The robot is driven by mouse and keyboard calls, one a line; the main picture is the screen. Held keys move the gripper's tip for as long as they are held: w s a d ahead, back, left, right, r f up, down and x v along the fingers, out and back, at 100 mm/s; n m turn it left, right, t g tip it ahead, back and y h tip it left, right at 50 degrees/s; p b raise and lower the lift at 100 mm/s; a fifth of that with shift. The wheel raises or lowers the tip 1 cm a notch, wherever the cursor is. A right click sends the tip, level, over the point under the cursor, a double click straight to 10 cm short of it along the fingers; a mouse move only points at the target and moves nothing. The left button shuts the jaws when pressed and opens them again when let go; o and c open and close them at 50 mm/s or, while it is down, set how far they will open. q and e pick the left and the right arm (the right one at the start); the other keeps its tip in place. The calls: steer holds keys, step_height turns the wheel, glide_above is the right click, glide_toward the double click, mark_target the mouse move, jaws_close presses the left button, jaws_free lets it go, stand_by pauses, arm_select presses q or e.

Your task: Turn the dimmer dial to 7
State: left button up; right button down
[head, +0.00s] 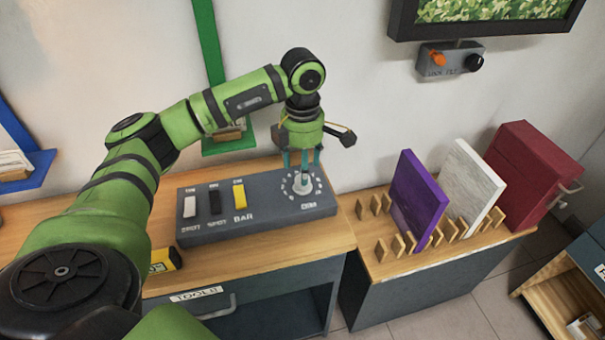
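The dimmer dial (301,184) is a small pale knob inside a white ring of marks, at the right end of a dark grey control box (262,219) on the wooden bench. The label DIM stands in front of it. My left gripper (302,167) points straight down over the dial, its teal fingers spread apart. The fingertips are just above or beside the knob; I cannot tell whether they touch it. The gripper hides part of the knob, and the numbers and pointer are too small to read. My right gripper is not in view.
White (190,206), black (215,201) and yellow (239,195) switches sit left of the dial. A yellow-black object (163,261) lies before the box. At right, purple (417,197) and white (468,183) panels stand in a wooden rack, beside a red case (532,170).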

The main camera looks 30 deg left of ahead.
arm_select(q)
step_height(320, 180, up, 8)
steer(key=shift+f, duration=0.1)
stand_by(0.6)
